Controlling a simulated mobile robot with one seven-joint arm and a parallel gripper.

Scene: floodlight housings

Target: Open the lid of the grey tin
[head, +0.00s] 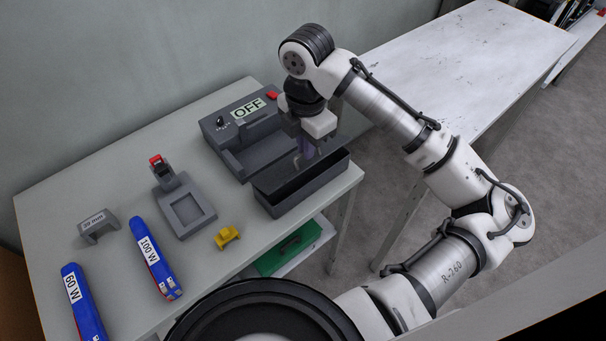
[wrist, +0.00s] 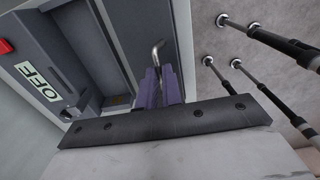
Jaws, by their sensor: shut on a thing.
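A long dark grey box (head: 315,191) stands at the table's front right edge. It is the only tin-like grey thing I make out. Its top looks dark and open, and I cannot make out a separate lid. My gripper (head: 304,158) points down over this box. In the wrist view, its purple fingers (wrist: 164,86) are shut on a thin bent metal rod (wrist: 157,50), like a hex key, whose bent end shows past the fingertips. I cannot tell whether the rod touches the box.
A grey device with an OFF display (head: 247,109) is behind the box. A grey stand with a red top (head: 184,211), a yellow piece (head: 227,237), a grey 39 mm block (head: 97,225) and blue boxes marked 100 W (head: 155,258) and 60 W (head: 82,302) lie to the left.

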